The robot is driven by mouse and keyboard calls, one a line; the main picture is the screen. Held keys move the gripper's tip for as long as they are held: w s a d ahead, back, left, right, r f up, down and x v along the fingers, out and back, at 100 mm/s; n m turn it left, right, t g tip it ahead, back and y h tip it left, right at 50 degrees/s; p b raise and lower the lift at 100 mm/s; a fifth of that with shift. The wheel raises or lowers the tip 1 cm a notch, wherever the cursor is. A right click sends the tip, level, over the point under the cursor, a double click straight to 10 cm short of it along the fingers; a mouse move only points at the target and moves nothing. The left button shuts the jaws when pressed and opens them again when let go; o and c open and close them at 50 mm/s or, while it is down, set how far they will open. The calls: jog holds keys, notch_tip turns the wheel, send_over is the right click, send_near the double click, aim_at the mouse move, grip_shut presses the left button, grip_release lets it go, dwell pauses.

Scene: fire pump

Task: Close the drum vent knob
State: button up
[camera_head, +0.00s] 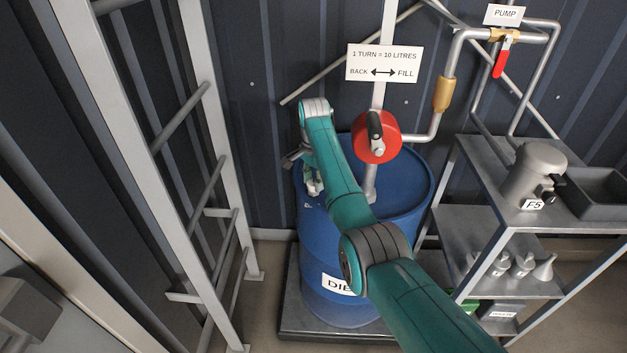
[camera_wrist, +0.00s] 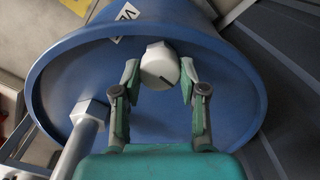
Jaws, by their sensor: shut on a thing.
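The blue drum (camera_head: 318,250) stands on a low platform, and its top fills much of the wrist view (camera_wrist: 230,60).
A red rotary pump (camera_head: 376,137) with a black handle stands on the drum, its pipe (camera_wrist: 85,130) left of my gripper. A ladder (camera_head: 222,150) stands left. A shelf (camera_head: 500,285) stands right, holding a grey can (camera_head: 532,172). A red-handled valve (camera_head: 503,58) is above.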

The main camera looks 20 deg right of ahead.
aim_at(313, 182)
dwell(0.3)
jog(key=o, duration=1.1)
jog(key=shift+o, duration=0.2)
jog(key=shift+r, duration=0.1)
notch_tip(313, 182, up, 12)
